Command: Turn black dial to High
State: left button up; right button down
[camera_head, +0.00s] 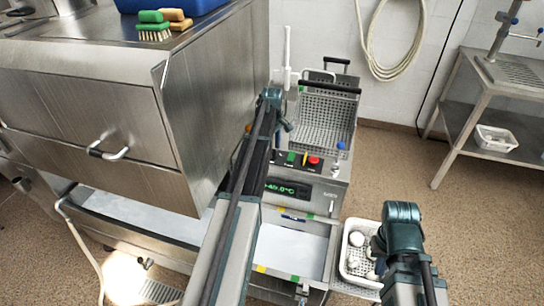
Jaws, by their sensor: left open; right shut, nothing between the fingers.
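The black control panel (297,170) is on the front of the fryer-like unit in the middle. A small dark dial with an upright yellow mark (304,158) appears to sit there between a green control (291,157) and a red button (314,161). Its lettering is too small to read. A green digital display below reads a temperature in °C, partly covered by my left arm. My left arm runs up from the bottom and covers the panel's left side; I cannot make out its gripper. My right arm is at the lower right, its gripper not visible.
A perforated basket (327,112) stands behind the panel. A blue-knobbed lever (340,146) is right of it. A steel cabinet (95,105) borders the left. A white basket (350,262) sits beside my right arm. A steel table (472,115) stands right; floor between is clear.

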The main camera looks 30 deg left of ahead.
pick_arm(q)
jog(key=shift+f, duration=0.55)
pick_arm(e)
jog(key=shift+f, duration=0.5)
pick_arm(q)
jog(key=shift+c, duration=0.2)
grip_shut()
